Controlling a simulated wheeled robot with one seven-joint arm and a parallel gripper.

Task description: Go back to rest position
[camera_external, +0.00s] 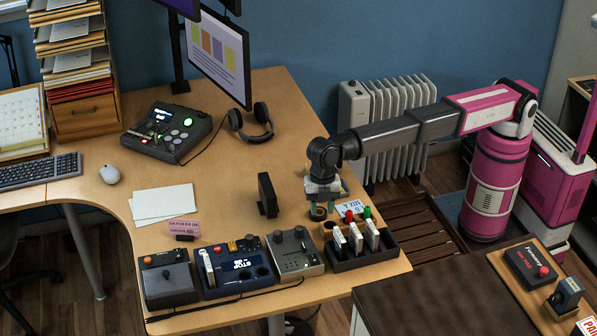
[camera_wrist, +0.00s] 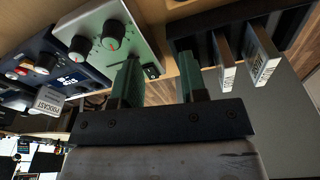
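My gripper (camera_external: 320,207) hangs pointing down over the front right part of the wooden desk, at the end of my pink and grey arm.
A black rack (camera_external: 345,265) with several white upright cartridges stands close in front of my gripper. A grey knob box (camera_external: 294,254) and a blue control box (camera_external: 239,267) are left of it. A black upright block (camera_external: 267,195) stands nearby. A white radiator (camera_external: 355,105) is behind the arm.

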